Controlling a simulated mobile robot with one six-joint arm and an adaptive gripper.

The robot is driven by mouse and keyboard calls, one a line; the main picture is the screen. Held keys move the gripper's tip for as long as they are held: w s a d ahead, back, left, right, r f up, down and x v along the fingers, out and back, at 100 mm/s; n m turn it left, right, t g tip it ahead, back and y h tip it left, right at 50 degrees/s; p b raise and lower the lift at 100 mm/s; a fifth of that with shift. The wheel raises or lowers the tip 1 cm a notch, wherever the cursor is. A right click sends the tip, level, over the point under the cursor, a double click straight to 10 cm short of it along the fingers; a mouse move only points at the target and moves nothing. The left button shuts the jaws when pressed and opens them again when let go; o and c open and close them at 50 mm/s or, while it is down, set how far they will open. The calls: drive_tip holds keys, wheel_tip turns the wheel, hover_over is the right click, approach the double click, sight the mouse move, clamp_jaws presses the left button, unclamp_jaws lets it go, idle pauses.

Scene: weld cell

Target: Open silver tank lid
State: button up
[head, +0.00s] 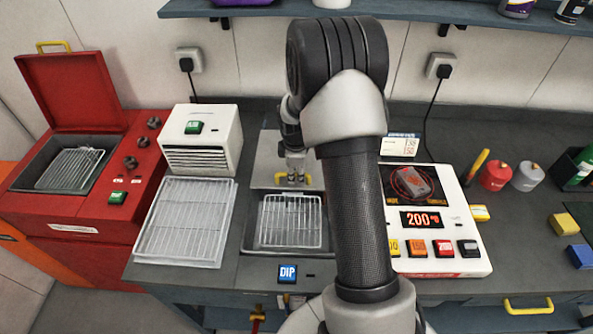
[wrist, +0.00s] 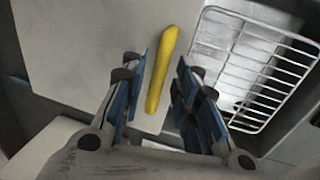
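The silver tank (head: 251,240) stands mid-bench with a DIP button in front. Its opening is uncovered in the part I see, and a wire rack (head: 291,221) shows inside. The flat silver lid (head: 264,160) is behind the opening, with a yellow handle (head: 281,178) near its front edge. My gripper (head: 293,177) is at that handle. In the wrist view my open fingers (wrist: 163,58) stand on either side of the yellow handle (wrist: 160,80), with a gap on the right. The lid panel (wrist: 80,50) is at left and the rack (wrist: 255,70) at right. My arm hides the tank's right side.
A red tank (head: 80,215) with raised lid is at left. A white vented box (head: 200,140) and an empty wire tray (head: 185,222) sit between. A hot plate showing 200 (head: 455,215) is close on the right. A shelf (head: 420,10) runs above.

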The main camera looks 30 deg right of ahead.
drive_tip(key=shift+o, duration=0.2)
drive_tip(key=shift+r, duration=0.1)
wheel_tip(320, 180, up, 12)
drive_tip(key=s+a, duration=0.1)
drive_tip(key=s, duration=0.1)
drive_tip(key=shift+a, duration=0.15)
drive_tip(key=shift+f, duration=0.2)
drive_tip(key=s+a+r+m+t, duration=0.1)
drive_tip(key=s+a+r+m, duration=0.4)
drive_tip(key=s+a+r, duration=0.6)
drive_tip(key=s+a+r+m+t, duration=0.1)
drive_tip(key=s+a+m, duration=0.2)
drive_tip(key=s, duration=0.4)
drive_tip(key=s+a+r+m+y+b, duration=0.1)
drive_tip(key=s+a+m, duration=0.2)
drive_tip(key=s, duration=0.5)
drive_tip(key=shift+a+r+t, duration=0.4)
drive_tip(key=shift+a, duration=0.05)
drive_tip(key=shift+d, duration=0.2)
